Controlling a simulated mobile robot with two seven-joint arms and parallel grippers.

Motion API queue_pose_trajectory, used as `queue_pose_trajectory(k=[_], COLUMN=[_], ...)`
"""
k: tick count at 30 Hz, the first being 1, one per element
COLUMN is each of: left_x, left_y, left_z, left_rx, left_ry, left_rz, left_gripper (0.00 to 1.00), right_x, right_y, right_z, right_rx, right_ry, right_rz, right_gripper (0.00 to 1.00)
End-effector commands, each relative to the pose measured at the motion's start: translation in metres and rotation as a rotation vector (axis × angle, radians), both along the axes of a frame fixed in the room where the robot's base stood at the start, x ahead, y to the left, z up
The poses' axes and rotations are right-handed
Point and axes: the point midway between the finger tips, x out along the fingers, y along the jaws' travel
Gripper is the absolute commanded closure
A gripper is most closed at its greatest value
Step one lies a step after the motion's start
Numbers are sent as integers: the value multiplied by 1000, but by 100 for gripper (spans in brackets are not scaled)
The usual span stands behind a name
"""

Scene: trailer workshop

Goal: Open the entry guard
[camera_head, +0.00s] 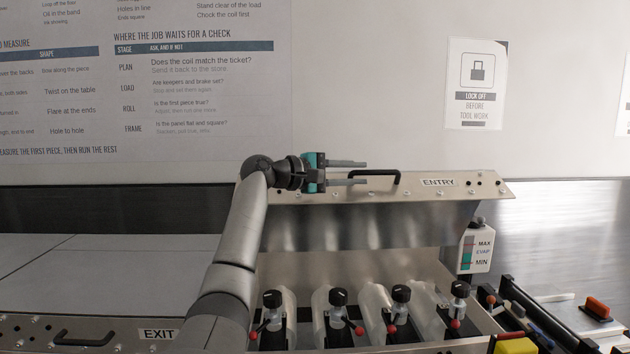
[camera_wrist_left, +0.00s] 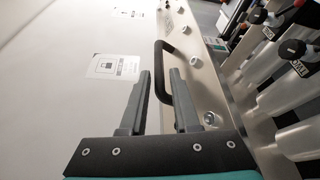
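The entry guard (camera_head: 455,192) is a metal panel with an "ENTRY" label, behind the row of black knobs in the head view. Its black bar handle (camera_head: 383,174) stands on the top strip, left of the label. The handle (camera_wrist_left: 159,75) also shows in the wrist view. My left gripper (camera_head: 362,172) is open, with its fingers pointing right at the handle's left end. In the wrist view the handle bar appears between the two open fingertips (camera_wrist_left: 161,76), and I cannot tell whether they touch it. My right gripper is not in view.
Several black knobs with red-tipped levers (camera_head: 338,297) stand in front of the guard. A MAX/MIN bottle (camera_head: 476,248) is at its right end. The exit panel (camera_head: 120,334) with another handle is at lower left.

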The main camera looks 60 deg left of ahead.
Motion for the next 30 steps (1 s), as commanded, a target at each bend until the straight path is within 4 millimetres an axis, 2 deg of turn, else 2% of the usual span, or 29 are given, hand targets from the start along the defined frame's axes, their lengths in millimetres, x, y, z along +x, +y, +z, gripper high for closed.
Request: queue_pose_trajectory(k=[1,6,16,21,30], left_x=[-9,-39,-94,-108,-111], left_y=[0,0,1,1,1], left_z=[-3,1,7,10,11], left_rx=[4,4,2,2,1], left_ry=[0,0,-1,-1,-1], left_rz=[2,3,3,2,2], left_gripper=[70,70,70,70,70], right_x=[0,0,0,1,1], right_y=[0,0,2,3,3], right_z=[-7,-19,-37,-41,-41], right_rx=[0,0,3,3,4], right_ry=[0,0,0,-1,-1], right_rz=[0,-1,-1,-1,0], right_gripper=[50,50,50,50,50])
